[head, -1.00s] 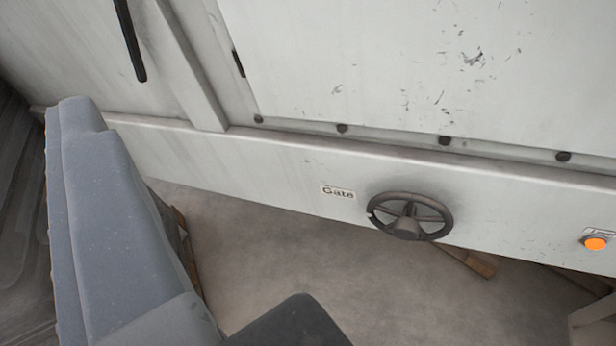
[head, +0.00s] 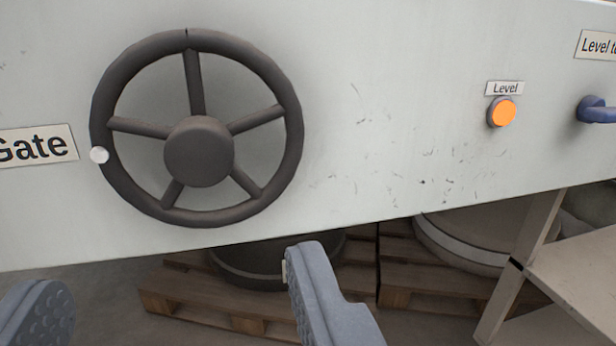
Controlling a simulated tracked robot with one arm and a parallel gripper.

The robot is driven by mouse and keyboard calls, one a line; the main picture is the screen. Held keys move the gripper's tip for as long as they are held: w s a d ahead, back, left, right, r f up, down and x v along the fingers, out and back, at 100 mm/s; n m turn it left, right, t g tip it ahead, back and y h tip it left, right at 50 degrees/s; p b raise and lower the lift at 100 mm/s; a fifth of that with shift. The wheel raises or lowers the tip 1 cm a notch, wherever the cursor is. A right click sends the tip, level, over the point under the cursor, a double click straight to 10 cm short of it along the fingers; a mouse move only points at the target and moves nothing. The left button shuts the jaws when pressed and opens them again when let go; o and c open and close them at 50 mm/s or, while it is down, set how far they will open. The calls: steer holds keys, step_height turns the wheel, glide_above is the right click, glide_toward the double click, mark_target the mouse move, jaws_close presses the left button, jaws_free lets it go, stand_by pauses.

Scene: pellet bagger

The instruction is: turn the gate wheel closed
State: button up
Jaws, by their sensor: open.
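The gate wheel (head: 198,152) is a dark grey handwheel with several spokes and a round hub, mounted on the white panel at the left of the view. A small white dot (head: 99,155) sits at its left rim, beside the Gate label (head: 38,146). A dark notch shows at the top of the rim. My gripper (head: 180,290) is open and empty. Its two blue-grey fingers stand wide apart at the bottom, below the wheel in the picture, and do not appear to touch it. The left finger is partly cut off by the frame edge.
An orange Level light (head: 502,112) and a blue handle (head: 598,111) are on the panel (head: 380,120) to the right. Below stand drums (head: 470,240) on wooden pallets (head: 400,280). A grey stand (head: 575,265) is at the lower right.

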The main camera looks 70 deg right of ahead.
mark_target(199, 155)
steer(key=b+x, duration=0.3)
steer(key=x, duration=1)
steer(key=shift+w+d+b, duration=0.15)
steer(key=shift+b, duration=0.2)
